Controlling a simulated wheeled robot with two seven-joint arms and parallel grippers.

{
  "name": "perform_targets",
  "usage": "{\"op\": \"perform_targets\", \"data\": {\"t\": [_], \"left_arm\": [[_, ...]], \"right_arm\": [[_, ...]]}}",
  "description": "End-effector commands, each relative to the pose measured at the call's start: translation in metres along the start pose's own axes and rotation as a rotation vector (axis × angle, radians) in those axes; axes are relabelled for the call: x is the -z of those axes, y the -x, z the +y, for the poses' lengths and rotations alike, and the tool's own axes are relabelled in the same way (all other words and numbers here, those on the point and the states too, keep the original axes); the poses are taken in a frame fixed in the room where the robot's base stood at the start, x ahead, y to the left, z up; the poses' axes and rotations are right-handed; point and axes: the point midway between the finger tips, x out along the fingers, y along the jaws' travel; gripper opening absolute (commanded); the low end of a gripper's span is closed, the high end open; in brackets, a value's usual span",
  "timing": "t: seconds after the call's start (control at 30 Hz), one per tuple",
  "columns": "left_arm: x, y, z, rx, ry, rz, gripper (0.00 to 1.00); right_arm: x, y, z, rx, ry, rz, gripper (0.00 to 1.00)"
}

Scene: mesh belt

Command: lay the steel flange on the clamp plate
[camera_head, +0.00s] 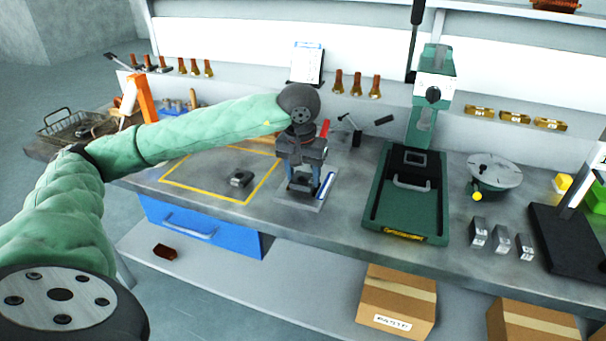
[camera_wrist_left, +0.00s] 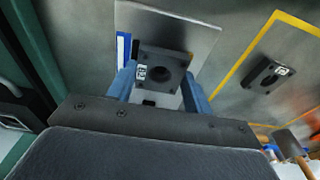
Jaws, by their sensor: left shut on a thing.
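My left gripper (camera_head: 303,186) is above the pale grey clamp plate (camera_head: 314,205), which has a blue and white strip along one side. In the left wrist view the gripper (camera_wrist_left: 158,76) has its blue fingers shut on the steel flange (camera_wrist_left: 175,62), a dark square block with a round hole and a small white label. The flange is in front of the clamp plate (camera_wrist_left: 190,20) in that view; I cannot tell whether they touch. In the head view the fingers and wrist mostly hide the flange. My right gripper is not in view.
A similar dark part with an oblong slot (camera_head: 240,178) lies inside a yellow outlined area on the bench. A green press with a tray (camera_head: 377,220) stands right of the plate. A small clamp lever (camera_head: 355,130) is behind it. A blue drawer (camera_head: 195,228) is below the bench.

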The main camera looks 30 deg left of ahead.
Motion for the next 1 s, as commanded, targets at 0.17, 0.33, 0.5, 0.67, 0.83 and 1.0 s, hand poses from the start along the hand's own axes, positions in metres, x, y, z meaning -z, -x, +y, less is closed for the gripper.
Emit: {"op": "perform_targets", "data": {"t": [0.17, 0.33, 0.5, 0.67, 0.83, 1.0], "left_arm": [[0.0001, 0.0003, 0.0, 0.0, 0.0, 0.0, 0.13], [0.0, -0.0005, 0.0, 0.0, 0.0, 0.001, 0.13], [-0.0002, -0.001, 0.0, 0.0, 0.0, 0.001, 0.13], [-0.0003, -0.0002, 0.0001, 0.0, 0.0, 0.0, 0.13], [-0.0002, 0.0004, 0.0001, 0.0, 0.0, 0.0, 0.13], [-0.0002, 0.0003, 0.0001, 0.0, 0.0, 0.0, 0.13]], "right_arm": [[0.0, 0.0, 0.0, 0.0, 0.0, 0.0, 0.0], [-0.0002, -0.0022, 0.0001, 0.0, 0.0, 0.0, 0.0], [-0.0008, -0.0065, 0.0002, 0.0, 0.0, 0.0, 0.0], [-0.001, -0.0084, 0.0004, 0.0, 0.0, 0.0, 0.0], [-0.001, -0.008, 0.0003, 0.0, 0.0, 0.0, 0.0], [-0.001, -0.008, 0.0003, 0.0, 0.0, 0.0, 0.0]]}}
